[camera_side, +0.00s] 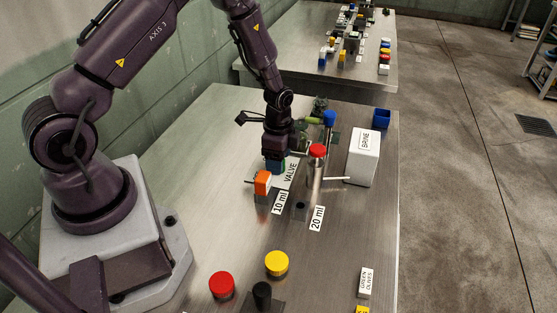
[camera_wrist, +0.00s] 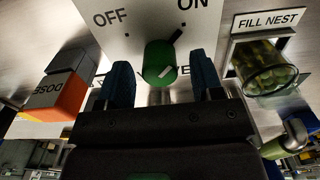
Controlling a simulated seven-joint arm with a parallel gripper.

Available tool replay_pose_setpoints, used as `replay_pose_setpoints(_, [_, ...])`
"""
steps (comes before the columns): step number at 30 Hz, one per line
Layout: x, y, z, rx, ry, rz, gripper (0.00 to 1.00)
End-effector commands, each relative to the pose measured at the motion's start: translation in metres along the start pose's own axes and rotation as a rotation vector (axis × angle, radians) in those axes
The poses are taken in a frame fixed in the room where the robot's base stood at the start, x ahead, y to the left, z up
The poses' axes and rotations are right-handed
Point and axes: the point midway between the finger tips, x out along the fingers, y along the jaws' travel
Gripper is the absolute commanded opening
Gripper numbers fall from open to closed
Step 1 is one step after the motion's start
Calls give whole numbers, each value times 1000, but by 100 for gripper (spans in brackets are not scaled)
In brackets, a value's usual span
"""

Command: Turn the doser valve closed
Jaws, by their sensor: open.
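The doser valve is a green knob (camera_wrist: 160,60) on a white plate (camera_wrist: 115,42) marked OFF at left and ON at right, seen in the wrist view. A dark tick lies near the ON side; I cannot surely tell which way the knob points. My gripper (camera_wrist: 163,80) is open, with its two blue fingers on either side of the knob and gaps visible between. In the side view my gripper (camera_side: 275,167) is low over the plate labelled VALVE (camera_side: 290,172), and it hides the knob.
An orange DOSE block (camera_wrist: 68,93) stands left of the plate; the FILL NEST with a glass of olives (camera_wrist: 268,68) is at right. In the side view, a red-capped cylinder (camera_side: 316,165) and white BRINE box (camera_side: 363,158) stand to the right. Red (camera_side: 221,285) and yellow (camera_side: 277,263) discs are in front.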

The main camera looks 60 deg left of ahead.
Motion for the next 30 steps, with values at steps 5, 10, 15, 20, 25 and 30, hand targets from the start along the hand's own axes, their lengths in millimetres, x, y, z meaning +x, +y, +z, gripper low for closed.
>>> replay_pose_setpoints(5, [9, 0, 0, 0, 0, 0, 60])
replay_pose_setpoints(10, [9, 0, 0, 0, 1, -1, 60])
replay_pose_setpoints(15, [9, 0, 0, 0, 0, 0, 37])
replay_pose_setpoints(20, [9, 0, 0, 0, 0, 0, 11])
replay_pose_setpoints(25, [9, 0, 0, -9, 0, 0, 11])
replay_pose_setpoints(30, [9, 0, 0, -55, 0, 0, 11])
